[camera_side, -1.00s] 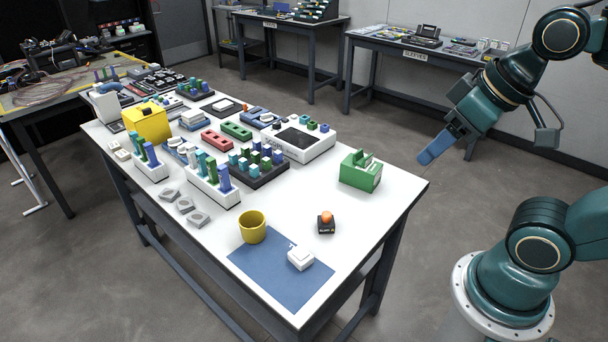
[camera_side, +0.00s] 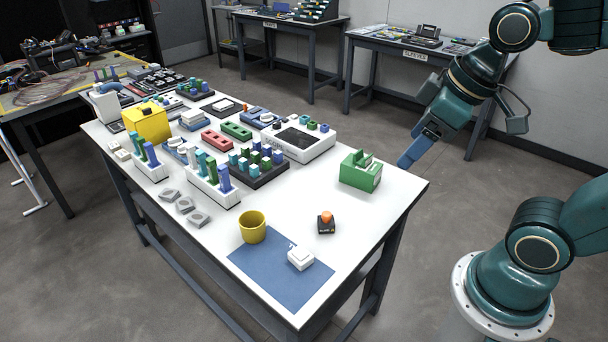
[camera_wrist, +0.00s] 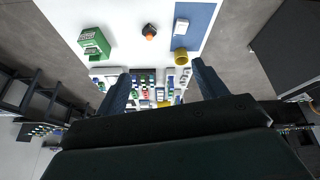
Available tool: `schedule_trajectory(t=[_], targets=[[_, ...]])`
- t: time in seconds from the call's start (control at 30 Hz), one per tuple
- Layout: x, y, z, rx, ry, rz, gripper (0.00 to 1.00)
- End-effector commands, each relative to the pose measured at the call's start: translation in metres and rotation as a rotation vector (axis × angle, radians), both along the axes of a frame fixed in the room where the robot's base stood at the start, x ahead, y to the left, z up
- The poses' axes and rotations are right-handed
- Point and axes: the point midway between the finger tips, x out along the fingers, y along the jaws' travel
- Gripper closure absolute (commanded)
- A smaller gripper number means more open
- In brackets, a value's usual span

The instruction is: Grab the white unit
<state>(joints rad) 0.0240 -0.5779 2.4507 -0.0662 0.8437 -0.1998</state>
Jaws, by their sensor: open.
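The white unit (camera_side: 301,257) is a small white block lying on the blue mat (camera_side: 262,274) at the near end of the white table. It also shows in the wrist view (camera_wrist: 181,26), on the mat at the top. My gripper (camera_side: 415,152) has blue fingers and is high at the right, beyond the green device, well apart from the white unit. In the wrist view my gripper (camera_wrist: 160,86) has its two fingers spread wide with nothing held between them.
A yellow cup (camera_side: 252,227) stands at the mat's edge, near the white unit. A black box with an orange button (camera_side: 326,222) and a green device (camera_side: 360,171) stand to its right and beyond. Racks of coloured pieces (camera_side: 214,187) crowd the far half. The table's near right is mostly clear.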

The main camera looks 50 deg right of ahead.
Motion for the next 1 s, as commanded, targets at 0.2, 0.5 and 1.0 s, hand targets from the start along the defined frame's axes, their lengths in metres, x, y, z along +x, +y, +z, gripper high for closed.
schedule_trajectory(t=[0.2,0.5,1.0], targets=[[0.035,0.006,-0.018,-0.043,0.062,0.213,0.29],[0.079,0.015,-0.051,-0.066,0.114,0.506,0.29],[0.138,0.026,-0.131,-0.027,0.125,0.967,0.29]])
